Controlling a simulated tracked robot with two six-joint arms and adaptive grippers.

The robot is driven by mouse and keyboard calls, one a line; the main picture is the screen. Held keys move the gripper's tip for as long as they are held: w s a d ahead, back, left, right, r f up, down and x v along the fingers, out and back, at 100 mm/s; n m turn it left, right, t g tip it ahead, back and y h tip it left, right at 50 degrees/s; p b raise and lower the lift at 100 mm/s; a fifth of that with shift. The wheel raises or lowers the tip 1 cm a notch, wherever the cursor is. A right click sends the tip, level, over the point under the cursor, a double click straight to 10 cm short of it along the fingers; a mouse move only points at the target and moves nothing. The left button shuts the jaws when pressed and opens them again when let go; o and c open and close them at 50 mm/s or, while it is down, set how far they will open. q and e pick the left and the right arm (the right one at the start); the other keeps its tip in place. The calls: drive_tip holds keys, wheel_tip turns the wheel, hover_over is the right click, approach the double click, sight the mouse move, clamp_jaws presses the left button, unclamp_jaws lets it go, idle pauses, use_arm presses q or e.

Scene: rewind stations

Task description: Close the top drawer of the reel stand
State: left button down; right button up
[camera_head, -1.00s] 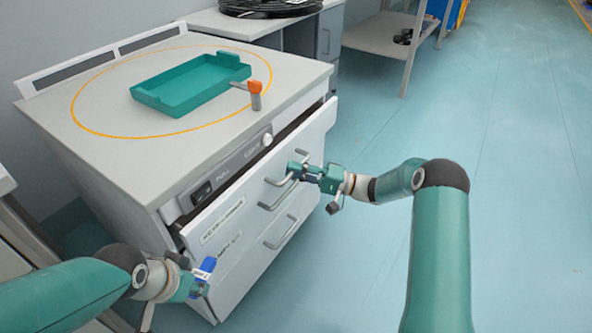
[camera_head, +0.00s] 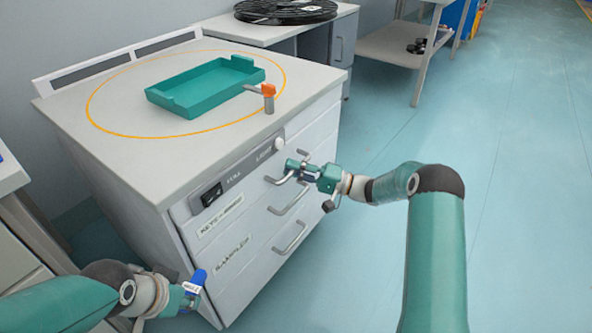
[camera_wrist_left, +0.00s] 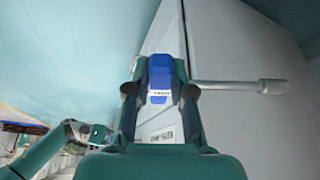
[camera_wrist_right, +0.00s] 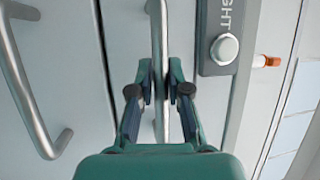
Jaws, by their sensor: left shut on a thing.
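The reel stand (camera_head: 185,160) is a grey cabinet with several drawers. Its top drawer (camera_head: 236,207) has its front about flush with the cabinet, with no open gap visible. My right gripper (camera_head: 296,168) is at the bar handle of the top drawer; in the right wrist view its fingers (camera_wrist_right: 160,82) lie close on both sides of the handle (camera_wrist_right: 159,40) and look shut on it. My left gripper (camera_head: 196,290) is shut on a blue object with a white label (camera_wrist_left: 160,78), low in front of the stand's left side.
A green tray (camera_head: 205,90) and an orange-tipped post (camera_head: 268,97) stand on top of the stand. A black reel (camera_head: 285,10) lies on a bench behind. A shelf (camera_head: 390,46) stands at the back right. The floor on the right is clear.

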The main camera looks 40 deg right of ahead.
drive_tip(key=o, duration=0.3)
drive_tip(key=shift+w+a+f, duration=0.1)
drive_tip(key=shift+f, duration=0.05)
drive_tip(key=shift+o, duration=0.2)
drive_tip(key=v, duration=1.2)
drive_tip(key=shift+s, duration=0.2)
